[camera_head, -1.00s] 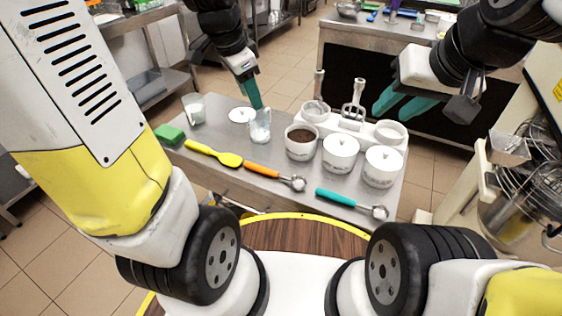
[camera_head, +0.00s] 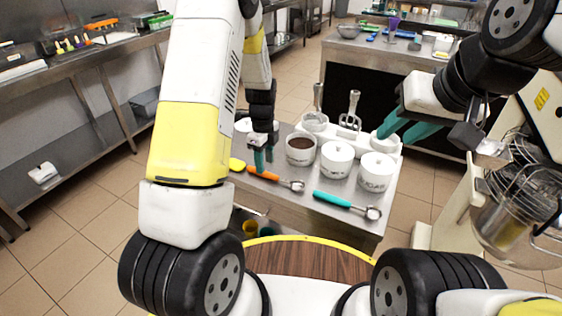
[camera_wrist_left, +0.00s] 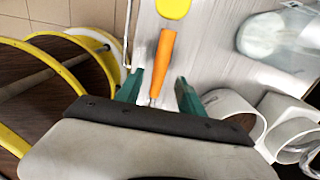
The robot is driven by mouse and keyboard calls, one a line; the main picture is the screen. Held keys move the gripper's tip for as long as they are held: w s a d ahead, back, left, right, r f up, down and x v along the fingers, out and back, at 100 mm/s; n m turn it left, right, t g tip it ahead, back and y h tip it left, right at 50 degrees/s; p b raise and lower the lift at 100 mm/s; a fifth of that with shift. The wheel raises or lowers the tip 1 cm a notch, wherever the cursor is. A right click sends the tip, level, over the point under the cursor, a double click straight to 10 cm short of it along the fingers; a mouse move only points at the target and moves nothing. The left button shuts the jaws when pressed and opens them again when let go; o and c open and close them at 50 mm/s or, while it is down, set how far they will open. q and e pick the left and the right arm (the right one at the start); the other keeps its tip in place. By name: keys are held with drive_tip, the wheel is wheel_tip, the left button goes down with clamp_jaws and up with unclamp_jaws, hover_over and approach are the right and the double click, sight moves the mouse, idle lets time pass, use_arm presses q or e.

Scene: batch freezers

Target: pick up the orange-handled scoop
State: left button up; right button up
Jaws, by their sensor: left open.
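The orange-handled scoop (camera_head: 268,174) lies on the steel table, its metal bowl (camera_head: 297,186) pointing right in the head view. My left gripper (camera_head: 263,164) is open and points down at the handle in that view. In the left wrist view the orange handle (camera_wrist_left: 163,58) runs between the two teal fingers of my left gripper (camera_wrist_left: 158,90), with a gap on each side. The scoop's bowl is hidden there behind the gripper body. My right gripper (camera_head: 395,135) is open and empty, raised near the white containers at the right.
A teal-handled scoop (camera_head: 335,199) lies to the right, and a yellow spatula (camera_head: 237,164) to the left. A mixer with a wire whisk (camera_head: 525,180) is at far right.

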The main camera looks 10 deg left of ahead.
sight(274, 178)
use_arm(q)
wheel_tip(274, 178, down, 4)
drive_tip(key=shift+s+d+f, duration=0.1)
clamp_jaws()
idle(0.5)
